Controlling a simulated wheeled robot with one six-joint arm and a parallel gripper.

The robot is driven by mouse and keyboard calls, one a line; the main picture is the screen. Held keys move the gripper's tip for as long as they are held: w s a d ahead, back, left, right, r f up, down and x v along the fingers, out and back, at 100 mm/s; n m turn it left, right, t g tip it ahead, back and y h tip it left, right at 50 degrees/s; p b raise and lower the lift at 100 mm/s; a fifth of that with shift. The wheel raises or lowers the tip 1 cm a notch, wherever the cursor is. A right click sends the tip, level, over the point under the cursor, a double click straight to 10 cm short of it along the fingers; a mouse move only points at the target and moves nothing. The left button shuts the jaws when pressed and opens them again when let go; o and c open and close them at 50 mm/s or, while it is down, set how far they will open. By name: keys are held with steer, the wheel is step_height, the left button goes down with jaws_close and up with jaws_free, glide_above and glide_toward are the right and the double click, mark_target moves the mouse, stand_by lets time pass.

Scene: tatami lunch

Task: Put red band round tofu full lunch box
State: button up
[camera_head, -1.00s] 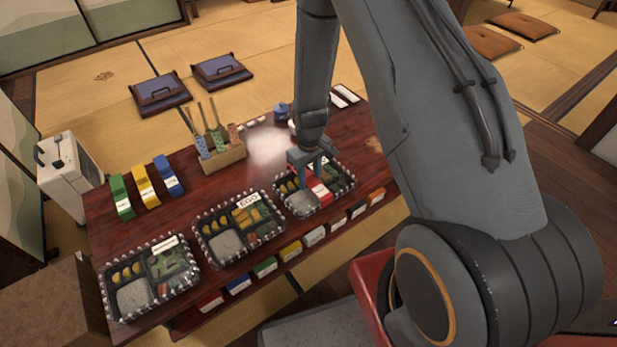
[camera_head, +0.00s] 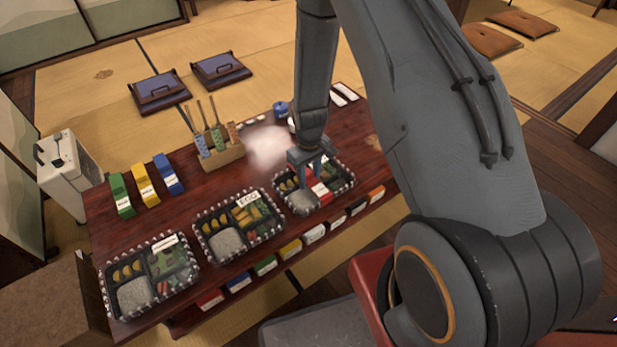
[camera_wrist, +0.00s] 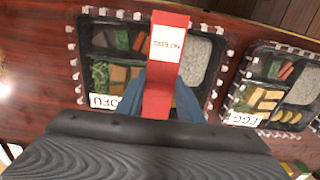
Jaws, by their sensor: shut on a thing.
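The red band (camera_wrist: 160,85) has a white label reading NO EGG. My gripper (camera_wrist: 158,105) is shut on it, with blue-grey fingers on either side. The band lies across the middle of a filled black lunch box (camera_wrist: 80,48), whose partly hidden label reads "OFU" in the wrist view. I cannot tell whether the band touches the box or hangs just above it. In the head view this box (camera_head: 340,182) is the rightmost of three, and my gripper (camera_head: 312,172) points down over it with the red band (camera_head: 320,192) showing below.
A box labelled EGG (camera_head: 240,222) stands left of it, and another filled box (camera_head: 150,275) farther left. Green (camera_head: 120,195), yellow (camera_head: 145,185) and blue (camera_head: 168,174) bands stand at the table's left. A utensil holder (camera_head: 222,157) stands behind. Several coloured pieces line the front edge.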

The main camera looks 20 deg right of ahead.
steer(key=shift+s+f+b, duration=0.15)
steer(key=shift+f+b, duration=0.25)
steer(key=shift+f, duration=0.25)
stand_by(1.7)
steer(key=o, duration=0.5)
steer(key=shift+c, duration=0.2)
steer(key=shift+r+p, duration=0.2)
steer(key=shift+p, duration=0.25)
steer(key=shift+w+r+p, duration=0.3)
steer(key=shift+w+p, duration=0.05)
steer(key=shift+p, duration=0.45)
steer(key=shift+w+r, duration=0.1)
steer(key=shift+r, duration=0.1)
steer(key=o, duration=0.3)
steer(key=r, duration=0.1)
steer(key=r+p, duration=0.1)
steer(key=r, duration=0.1)
steer(key=shift+s, duration=0.25)
steer(key=shift+o, duration=0.2)
steer(key=shift+r+p, duration=1.2)
steer(key=shift+r, duration=0.25)
